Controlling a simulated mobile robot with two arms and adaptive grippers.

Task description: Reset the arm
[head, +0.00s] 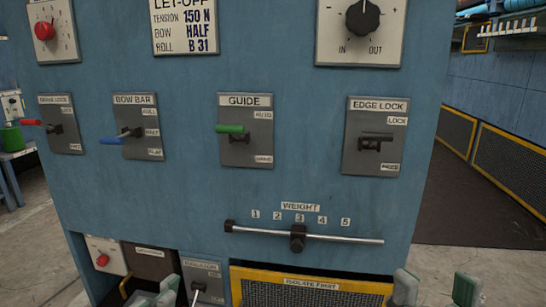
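My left gripper (155,292) is at the bottom edge, left of centre, in front of the lower panels. Its pale green fingertips show close together, and the rest is cut off by the frame. My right gripper (436,290) is at the bottom right with its two fingertips well apart and nothing visible between them. Both are below the weight bar (345,239) and apart from the controls above. The bar's dark slider (297,238) sits under the number 3. No separate object held by either gripper is visible.
The blue machine front (190,190) carries a brake lever (30,122), a bow bar lever (112,140), a green guide lever (230,128) and an edge lock lever (376,138). A yellow-framed guard (310,283) lies low between the grippers. Open floor (470,262) shows at right.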

